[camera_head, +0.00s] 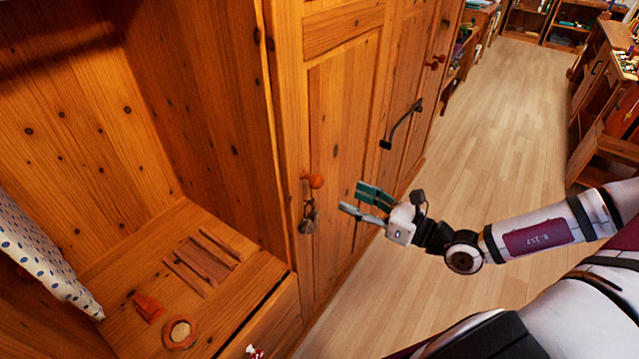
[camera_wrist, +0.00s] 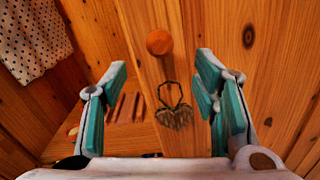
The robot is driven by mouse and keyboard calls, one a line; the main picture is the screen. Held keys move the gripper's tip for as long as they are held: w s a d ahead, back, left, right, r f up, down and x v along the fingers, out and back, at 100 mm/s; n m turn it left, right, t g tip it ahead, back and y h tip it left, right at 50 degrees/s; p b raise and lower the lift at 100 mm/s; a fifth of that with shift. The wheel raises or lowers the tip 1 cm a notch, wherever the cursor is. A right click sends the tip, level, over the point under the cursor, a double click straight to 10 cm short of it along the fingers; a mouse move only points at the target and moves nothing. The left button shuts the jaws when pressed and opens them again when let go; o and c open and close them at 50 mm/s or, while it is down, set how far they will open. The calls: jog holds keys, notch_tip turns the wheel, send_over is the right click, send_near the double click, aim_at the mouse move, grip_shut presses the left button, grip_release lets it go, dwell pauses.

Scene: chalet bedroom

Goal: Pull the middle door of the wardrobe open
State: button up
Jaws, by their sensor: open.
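The wooden wardrobe door (camera_head: 343,130) with a round orange knob (camera_head: 316,181) stands upright just right of the open compartment and looks shut. The knob also shows in the wrist view (camera_wrist: 159,43), at upper middle.
The open compartment (camera_head: 105,265) at left holds wooden slats (camera_head: 207,262), a ring (camera_head: 180,332) and a dotted cloth (camera_head: 40,255). A black bar handle (camera_head: 402,124) and another knob (camera_head: 435,62) are farther right. The plank floor (camera_head: 490,130) is clear beside the wardrobe.

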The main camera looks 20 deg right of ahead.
aim_at(321, 184)
jog(key=x, duration=1)
jog(key=shift+w+a, duration=0.1)
grip_shut()
